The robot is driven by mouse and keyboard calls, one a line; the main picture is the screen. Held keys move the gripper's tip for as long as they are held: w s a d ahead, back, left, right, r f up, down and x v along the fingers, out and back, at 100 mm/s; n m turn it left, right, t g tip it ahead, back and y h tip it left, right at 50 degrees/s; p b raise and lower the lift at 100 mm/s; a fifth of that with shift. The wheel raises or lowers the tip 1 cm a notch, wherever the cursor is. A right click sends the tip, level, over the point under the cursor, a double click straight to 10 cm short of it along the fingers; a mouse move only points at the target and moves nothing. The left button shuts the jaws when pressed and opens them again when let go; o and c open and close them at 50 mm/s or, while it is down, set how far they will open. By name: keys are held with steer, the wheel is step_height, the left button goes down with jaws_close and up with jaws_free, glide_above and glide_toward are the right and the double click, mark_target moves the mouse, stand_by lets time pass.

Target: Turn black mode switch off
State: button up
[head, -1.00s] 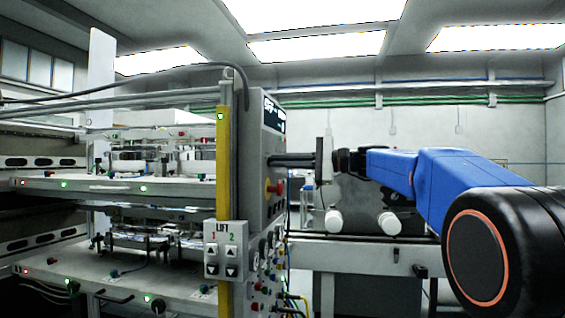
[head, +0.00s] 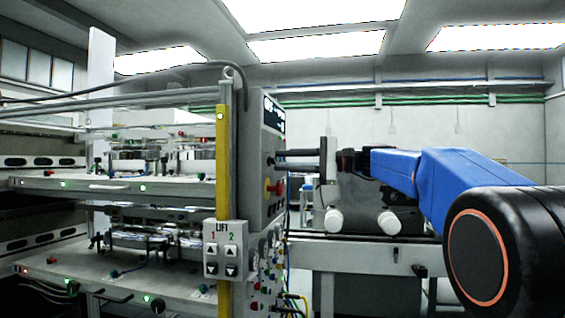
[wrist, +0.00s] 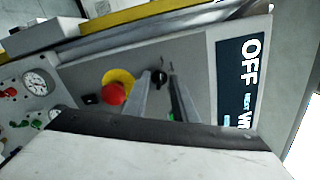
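The black mode switch (wrist: 158,77) is a small round knob on the grey control panel (wrist: 195,62) in the wrist view. A dark display (wrist: 243,75) on the same panel reads "OFF" in large white letters. My gripper (wrist: 161,72) has its two fingers apart, one on each side of the knob, with the tips near it. I cannot tell whether they touch it.
A red emergency button (wrist: 114,93) on a yellow disc sits left of the switch in the wrist view. Pressure gauges (wrist: 37,83) are farther left.

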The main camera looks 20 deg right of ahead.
steer(key=v, duration=1.6)
